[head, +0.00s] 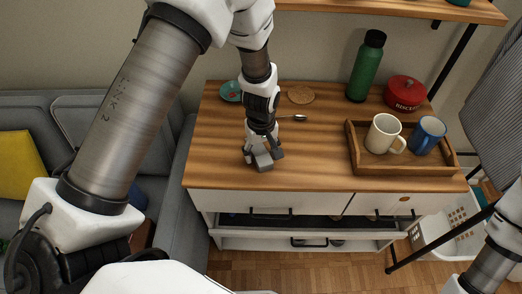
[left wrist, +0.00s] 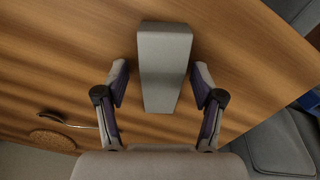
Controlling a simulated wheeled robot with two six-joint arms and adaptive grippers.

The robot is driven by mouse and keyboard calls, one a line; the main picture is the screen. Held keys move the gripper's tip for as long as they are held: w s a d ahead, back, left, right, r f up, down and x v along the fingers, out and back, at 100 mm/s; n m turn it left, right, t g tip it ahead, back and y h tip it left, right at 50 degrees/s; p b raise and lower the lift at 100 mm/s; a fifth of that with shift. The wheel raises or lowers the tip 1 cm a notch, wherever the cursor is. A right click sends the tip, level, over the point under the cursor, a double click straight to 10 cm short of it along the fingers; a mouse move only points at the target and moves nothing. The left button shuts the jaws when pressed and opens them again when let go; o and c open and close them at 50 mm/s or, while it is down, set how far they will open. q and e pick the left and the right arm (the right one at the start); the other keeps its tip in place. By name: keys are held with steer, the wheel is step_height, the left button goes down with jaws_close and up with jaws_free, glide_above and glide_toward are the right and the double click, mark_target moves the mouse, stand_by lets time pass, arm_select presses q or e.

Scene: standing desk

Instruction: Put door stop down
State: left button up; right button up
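The door stop is a grey wedge-shaped block (head: 263,160) on the wooden top of the cabinet, near its front edge. In the left wrist view the door stop (left wrist: 164,65) lies between the fingers of my left gripper (left wrist: 160,82). A strip of wood shows between each finger and the block, so the fingers are apart from it. My left gripper (head: 263,150) points down over the door stop in the head view and is open. Of my right arm, only links show at the lower right; its gripper is out of view.
On the wooden top (head: 310,170) are a wooden tray (head: 455,163) with a cream mug (head: 383,134) and a blue mug (head: 428,135), a green bottle (head: 366,66), a red pot (head: 405,92), a spoon (head: 298,117), a cork coaster (head: 301,95) and a teal dish (head: 230,91). A drawer (head: 310,222) stands open below.

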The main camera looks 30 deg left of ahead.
mark_target(261, 152)
arm_select(q)
step_height(261, 152, up, 12)
steer(key=shift+r, duration=0.15)
stand_by(0.3)
